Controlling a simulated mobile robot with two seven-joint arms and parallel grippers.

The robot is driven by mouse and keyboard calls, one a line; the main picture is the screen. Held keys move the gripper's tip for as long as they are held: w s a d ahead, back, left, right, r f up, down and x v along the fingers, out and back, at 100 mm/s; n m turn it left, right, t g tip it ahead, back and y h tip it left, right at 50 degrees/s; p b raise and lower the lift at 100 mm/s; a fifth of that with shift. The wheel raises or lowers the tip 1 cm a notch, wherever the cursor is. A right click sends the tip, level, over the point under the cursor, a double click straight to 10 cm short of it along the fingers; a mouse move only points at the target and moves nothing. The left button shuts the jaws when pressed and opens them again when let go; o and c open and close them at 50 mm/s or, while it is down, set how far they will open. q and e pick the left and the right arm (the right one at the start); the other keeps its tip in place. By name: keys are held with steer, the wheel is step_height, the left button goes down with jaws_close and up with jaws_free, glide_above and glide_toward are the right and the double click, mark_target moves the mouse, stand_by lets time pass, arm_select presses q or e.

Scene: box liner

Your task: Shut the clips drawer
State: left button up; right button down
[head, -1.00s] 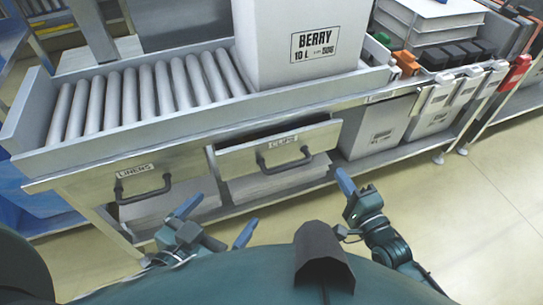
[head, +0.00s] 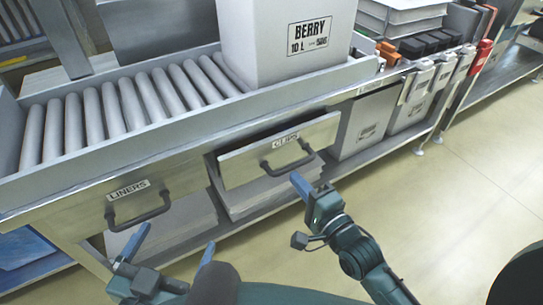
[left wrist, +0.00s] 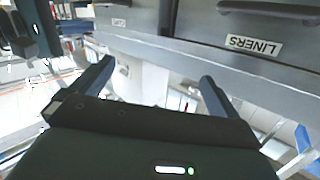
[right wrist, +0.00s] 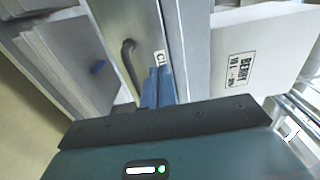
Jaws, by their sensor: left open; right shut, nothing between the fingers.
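The clips drawer (head: 240,168) sticks out a little from under the roller conveyor in the head view, with a dark gap behind its top edge. Its dark handle (head: 287,164) and CLIPS label face me. My right gripper (head: 299,182) is shut and empty, its blue fingertips just below and in front of that handle. In the right wrist view the shut fingers (right wrist: 158,88) point toward the drawer front beside the handle (right wrist: 130,68); contact cannot be told. My left gripper (head: 172,245) is open and empty, below and in front of the liners drawer (head: 90,200).
The liners drawer with its own handle sits left of the clips drawer. A white BERRY box (head: 275,60) stands on the conveyor (head: 110,115). Grey bins (head: 362,125) stand on the lower shelf at right. The floor (head: 470,190) at right is clear.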

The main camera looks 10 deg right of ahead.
mark_target(268, 146)
steer(key=b+x, duration=0.2)
steer(key=x, duration=0.7)
steer(key=shift+w+a+f, duration=0.1)
steer(key=shift+w, duration=0.1)
steer(key=shift+w+a+b, duration=0.15)
steer(key=shift+w+b, duration=0.15)
steer(key=shift+w, duration=0.05)
arm_select(q)
steer(key=shift+s+d+m+t+h, duration=0.1)
steer(key=shift+d+m+t+h, duration=0.45)
steer(key=shift+m+t+h, duration=0.25)
steer(key=shift+r, duration=0.1)
